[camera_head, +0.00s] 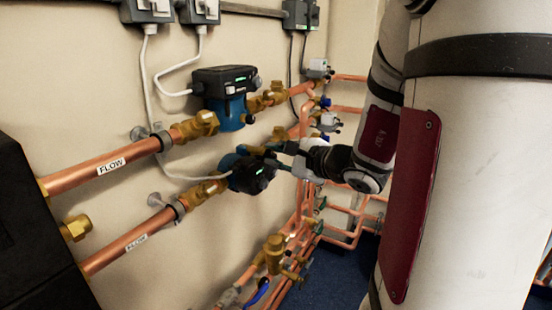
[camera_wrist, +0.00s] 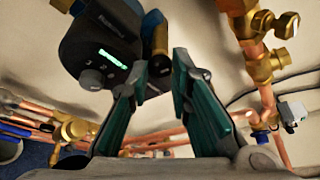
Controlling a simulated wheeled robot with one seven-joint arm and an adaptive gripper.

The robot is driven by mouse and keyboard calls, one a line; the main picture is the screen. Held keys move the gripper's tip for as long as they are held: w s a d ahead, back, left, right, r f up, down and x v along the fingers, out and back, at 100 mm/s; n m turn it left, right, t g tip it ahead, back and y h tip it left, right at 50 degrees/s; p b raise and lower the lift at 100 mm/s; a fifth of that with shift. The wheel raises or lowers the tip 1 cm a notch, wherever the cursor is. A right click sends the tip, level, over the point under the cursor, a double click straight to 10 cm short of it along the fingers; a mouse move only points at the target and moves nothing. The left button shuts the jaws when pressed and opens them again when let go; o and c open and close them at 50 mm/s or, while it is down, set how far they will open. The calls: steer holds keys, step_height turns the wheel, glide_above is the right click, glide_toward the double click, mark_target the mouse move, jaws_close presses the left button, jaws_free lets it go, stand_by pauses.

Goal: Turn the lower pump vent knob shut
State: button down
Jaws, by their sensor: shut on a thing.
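The lower pump (camera_head: 246,176) is a blue body with a dark control head, set in the lower copper flow pipe. In the wrist view the dark pump head (camera_wrist: 105,40) fills the upper left, with a lit green display and a grey dial on its face. My gripper (camera_head: 277,158) reaches in from the right to the pump's side. In the wrist view its green-padded fingers (camera_wrist: 166,68) are closed around the small dark vent knob (camera_wrist: 160,65) at the side of the pump head. The fingertips hide most of the knob, so its turn angle cannot be told.
The upper pump (camera_head: 225,88) sits just above, on the upper flow pipe (camera_head: 100,170). Copper pipes and brass valves (camera_head: 273,250) crowd below and right. A black box (camera_head: 30,240) stands at the left. Blue floor shows at lower right.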

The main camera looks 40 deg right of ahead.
steer(key=c, duration=1.4)
jaws_free()
steer(key=shift+c, duration=0.2)
steer(key=v, duration=0.7)
steer(key=shift+s, duration=0.25)
